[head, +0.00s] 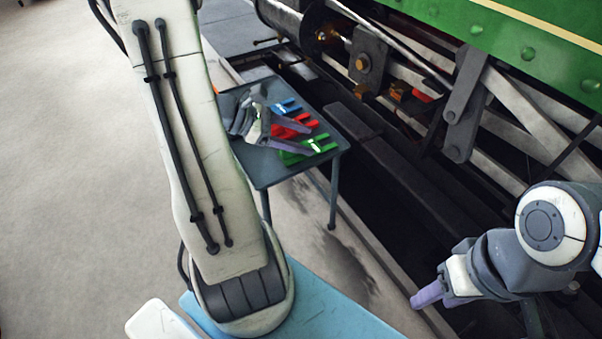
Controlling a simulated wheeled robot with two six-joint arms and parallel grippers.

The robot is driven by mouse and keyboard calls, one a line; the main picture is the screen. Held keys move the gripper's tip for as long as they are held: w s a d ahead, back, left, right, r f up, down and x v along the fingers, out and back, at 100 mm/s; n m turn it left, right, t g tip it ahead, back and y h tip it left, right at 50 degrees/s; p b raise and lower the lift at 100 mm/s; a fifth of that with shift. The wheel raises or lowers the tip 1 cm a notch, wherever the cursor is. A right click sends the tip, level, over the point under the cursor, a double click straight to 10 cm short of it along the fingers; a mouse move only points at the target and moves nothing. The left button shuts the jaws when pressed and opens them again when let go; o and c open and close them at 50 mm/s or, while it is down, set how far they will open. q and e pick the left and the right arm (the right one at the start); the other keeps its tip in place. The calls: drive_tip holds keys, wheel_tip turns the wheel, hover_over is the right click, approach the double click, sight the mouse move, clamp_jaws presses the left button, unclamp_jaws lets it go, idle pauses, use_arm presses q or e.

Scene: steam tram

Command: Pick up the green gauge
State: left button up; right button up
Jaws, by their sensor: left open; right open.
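The green gauge (322,143) lies flat on the small grey table (262,174), near the table's front right edge. Part of it is hidden behind a finger of my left gripper. My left gripper (300,134) is open over the table, at the green gauge and the red gauge; I cannot tell whether it touches either. My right gripper (428,297) is at the lower right, away from the table and empty.
A red gauge (304,119) and a blue gauge (287,106) lie behind the green one on the table. The green steam tram (520,40) with its rods and wheels stands close on the right. Open floor (70,170) is at the left.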

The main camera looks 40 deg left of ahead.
sight(308, 145)
use_arm(q)
drive_tip(key=a+f+n+t+y+b, duration=0.1)
drive_tip(key=a+f+n, duration=0.1)
drive_tip(key=a, duration=0.1)
drive_tip(key=s+a+f+n+t+y+b, duration=0.1)
drive_tip(key=a+f, duration=0.1)
drive_tip(key=a, duration=0.1)
drive_tip(key=s+a+f+n+t+y+b, duration=0.1)
drive_tip(key=a+f+n+b, duration=0.1)
drive_tip(key=a+f, duration=0.1)
drive_tip(key=shift+a+n+t, duration=0.3)
drive_tip(key=shift+t, duration=0.1)
drive_tip(key=b+x, duration=0.2)
drive_tip(key=x, duration=0.1)
drive_tip(key=shift+w+f, duration=0.15)
drive_tip(key=shift+w, duration=0.15)
drive_tip(key=shift+w+d+f+b, duration=0.15)
drive_tip(key=shift+w+d+b, duration=0.15)
drive_tip(key=shift+w, duration=0.25)
drive_tip(key=b+x, duration=0.1)
drive_tip(key=x, duration=0.1)
drive_tip(key=b+x, duration=0.2)
drive_tip(key=shift+f, duration=0.3)
drive_tip(key=shift+w+d+b, duration=0.15)
drive_tip(key=shift+w+b, duration=0.25)
drive_tip(key=shift+w, duration=0.05)
clamp_jaws()
use_arm(e)
wheel_tip(308, 145, down, 12)
drive_tip(key=shift+f, duration=0.25)
